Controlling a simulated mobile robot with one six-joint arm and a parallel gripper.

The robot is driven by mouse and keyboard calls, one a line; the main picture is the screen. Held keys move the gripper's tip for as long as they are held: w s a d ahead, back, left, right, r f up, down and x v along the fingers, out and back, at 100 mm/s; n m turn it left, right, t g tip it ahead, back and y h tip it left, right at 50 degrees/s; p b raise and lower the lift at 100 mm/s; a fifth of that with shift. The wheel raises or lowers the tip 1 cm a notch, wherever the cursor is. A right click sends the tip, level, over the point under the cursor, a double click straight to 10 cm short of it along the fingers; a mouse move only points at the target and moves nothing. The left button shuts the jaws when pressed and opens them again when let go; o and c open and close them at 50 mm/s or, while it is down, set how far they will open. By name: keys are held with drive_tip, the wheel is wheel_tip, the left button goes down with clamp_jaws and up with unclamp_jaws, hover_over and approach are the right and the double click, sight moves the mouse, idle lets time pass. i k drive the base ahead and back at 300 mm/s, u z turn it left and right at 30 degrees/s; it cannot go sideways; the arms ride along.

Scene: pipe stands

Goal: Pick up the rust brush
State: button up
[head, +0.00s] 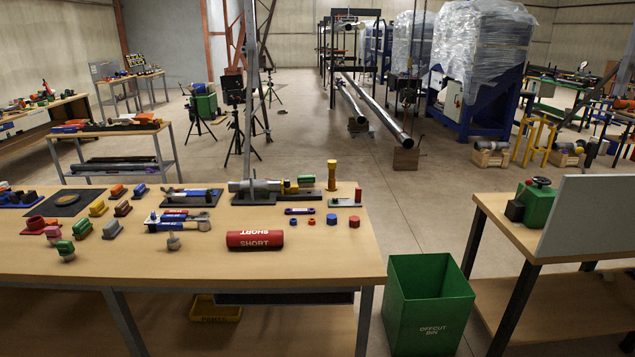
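Several small block-shaped pieces with coloured tops, possibly brushes, stand on the left of the wooden workbench (320,262) in the head view. Among them are a brown one (123,208), an orange one (118,191), a yellow one (98,208), a red one (33,224) and a green one (65,250). The brown and orange ones are closest to a rust colour. They are too small for me to tell which is the rust brush. My gripper is not in view.
A red cylinder (255,239) marked SHORT lies near the bench's front edge. A yellow upright piece (332,175) stands at the back right. A green offcut bin (428,305) stands on the floor between this bench and another table (508,222) at right.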

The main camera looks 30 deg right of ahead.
sight(307, 180)
drive_tip(key=u, duration=0.05)
drive_tip(key=i, duration=1)
drive_tip(key=z, duration=0.15)
